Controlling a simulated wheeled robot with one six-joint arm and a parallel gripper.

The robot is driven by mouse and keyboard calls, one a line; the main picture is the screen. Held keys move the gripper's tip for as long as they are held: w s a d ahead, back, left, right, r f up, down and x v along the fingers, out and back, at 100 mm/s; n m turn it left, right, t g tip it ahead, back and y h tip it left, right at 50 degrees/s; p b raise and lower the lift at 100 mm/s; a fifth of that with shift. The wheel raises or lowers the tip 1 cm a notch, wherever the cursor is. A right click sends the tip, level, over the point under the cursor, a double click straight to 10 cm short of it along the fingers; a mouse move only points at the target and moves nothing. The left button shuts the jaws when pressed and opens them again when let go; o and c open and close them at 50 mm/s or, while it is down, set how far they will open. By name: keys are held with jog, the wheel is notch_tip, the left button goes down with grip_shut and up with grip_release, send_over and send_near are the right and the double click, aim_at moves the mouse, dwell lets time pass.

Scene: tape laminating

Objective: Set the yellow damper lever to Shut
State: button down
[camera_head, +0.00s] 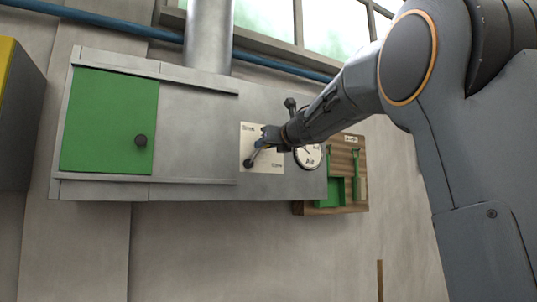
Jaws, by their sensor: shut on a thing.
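A cream label plate (270,160) is on the front of the grey metal cabinet, with small print at its upper left and lower right, too small to read surely. A lever (256,153) shows on the plate, tilted from a dark round end at lower left up to the right. It looks dark grey, and I see no clear yellow on it. My gripper (266,138) reaches in from the right and is shut on the lever at its upper end. The jaws hide that end and part of the plate.
A round dial gauge (309,158) sits just right of the plate, partly behind my wrist. A green door (110,122) with a dark knob is at the left. A wooden board (349,190) with green holders hangs at the right. A metal duct (209,35) rises above.

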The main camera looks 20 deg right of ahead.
jog(key=shift+s+a+r+n+b, duration=0.15)
jog(key=shift+a+n+b, duration=0.45)
jog(key=shift+n, duration=0.55)
jog(key=shift+s+a+r+n+b, duration=0.15)
jog(key=shift+a+n+b, duration=0.15)
jog(key=shift+a+n, duration=0.65)
jog(key=shift+s+a+r+n+b, duration=0.15)
jog(key=shift+a+n+b, duration=0.35)
jog(key=shift+n, duration=0.8)
jog(key=c, duration=1.7)
grip_release()
jog(key=shift+r, duration=0.1)
jog(key=b+v, duration=0.2)
jog(key=v, duration=0.5)
jog(key=shift+s, duration=0.45)
